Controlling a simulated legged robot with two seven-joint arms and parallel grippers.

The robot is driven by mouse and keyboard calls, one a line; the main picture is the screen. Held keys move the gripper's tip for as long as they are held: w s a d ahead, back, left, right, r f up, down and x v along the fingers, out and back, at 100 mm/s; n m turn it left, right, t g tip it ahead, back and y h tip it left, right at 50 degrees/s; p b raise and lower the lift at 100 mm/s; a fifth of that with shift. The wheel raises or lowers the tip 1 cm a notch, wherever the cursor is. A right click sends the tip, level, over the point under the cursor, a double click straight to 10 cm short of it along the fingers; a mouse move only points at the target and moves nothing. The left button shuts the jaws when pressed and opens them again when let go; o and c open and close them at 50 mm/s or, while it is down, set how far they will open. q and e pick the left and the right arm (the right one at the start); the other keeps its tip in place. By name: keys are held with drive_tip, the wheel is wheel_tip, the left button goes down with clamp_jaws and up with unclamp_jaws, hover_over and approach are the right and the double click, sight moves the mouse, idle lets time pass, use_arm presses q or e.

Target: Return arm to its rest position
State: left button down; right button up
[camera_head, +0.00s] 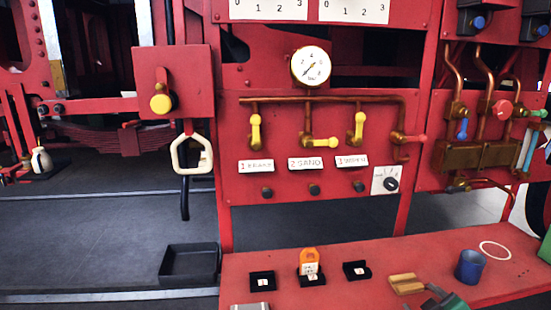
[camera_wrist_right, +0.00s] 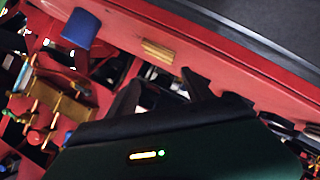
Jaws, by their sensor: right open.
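My right gripper (camera_head: 432,294) shows at the bottom edge of the head view, mostly cut off, near the right part of the red bench. In the right wrist view its two dark fingers (camera_wrist_right: 160,88) stand apart with nothing seen between them. A wooden block (camera_head: 406,284) lies on the bench just left of the gripper; it also shows beyond the fingers in the wrist view (camera_wrist_right: 158,51). A blue cup (camera_head: 470,266) stands to the right of the block. My left gripper is not in view.
The red bench (camera_head: 250,288) holds black holders, the middle one with an orange tag (camera_head: 309,260). Behind it stands a red panel with a gauge (camera_head: 311,66) and yellow-handled valves (camera_head: 320,142). A black tray (camera_head: 189,263) is left of the bench. Open floor lies farther left.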

drive_tip(key=s+a+f+m+g+y, duration=0.2)
drive_tip(key=s+a+f+m+g, duration=0.55)
drive_tip(key=s+a+f, duration=0.95)
wheel_tip(320, 180, up, 18)
drive_tip(key=s+n+g+p, duration=0.1)
drive_tip(key=g+p, duration=0.1)
drive_tip(key=p, duration=1.7)
drive_tip(key=shift+y, duration=0.3)
drive_tip(key=shift+f+g, duration=0.1)
drive_tip(key=shift+g, duration=0.15)
